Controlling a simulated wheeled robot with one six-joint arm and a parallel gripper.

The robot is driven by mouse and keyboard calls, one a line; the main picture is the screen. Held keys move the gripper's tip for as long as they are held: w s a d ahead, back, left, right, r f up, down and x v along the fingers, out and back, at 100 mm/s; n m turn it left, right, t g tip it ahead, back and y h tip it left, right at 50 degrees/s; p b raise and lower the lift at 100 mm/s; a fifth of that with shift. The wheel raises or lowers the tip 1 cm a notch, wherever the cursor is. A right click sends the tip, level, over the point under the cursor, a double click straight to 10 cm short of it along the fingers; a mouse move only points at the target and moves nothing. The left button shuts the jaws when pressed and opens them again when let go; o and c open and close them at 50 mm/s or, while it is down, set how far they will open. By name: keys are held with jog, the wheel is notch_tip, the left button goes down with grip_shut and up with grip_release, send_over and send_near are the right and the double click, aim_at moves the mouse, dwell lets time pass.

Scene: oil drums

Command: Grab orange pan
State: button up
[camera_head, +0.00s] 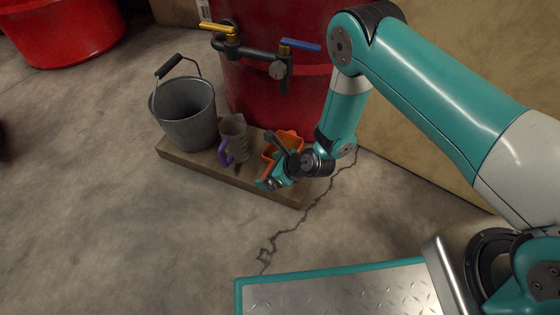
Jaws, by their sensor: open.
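The orange pan (290,137) stands at the right end of a low wooden board on the floor, in front of a red drum. Only parts of its rim and side show, because my gripper (274,162) is in front of it. My gripper is at the near side of the pan, with a dark finger reaching up over it. The jaws are open. I cannot tell whether they touch the pan or whether part of it lies between them.
A grey metal bucket (185,112) and a grey jug with a purple handle (233,140) stand left of the pan on the wooden board (195,165). The red drum (300,95) carries taps (278,70) above them. Floor in front is clear.

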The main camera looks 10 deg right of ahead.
jog(key=shift+w+a+f, duration=0.1)
jog(key=shift+a+f, duration=0.05)
jog(key=shift+a, duration=0.05)
jog(key=c, duration=1)
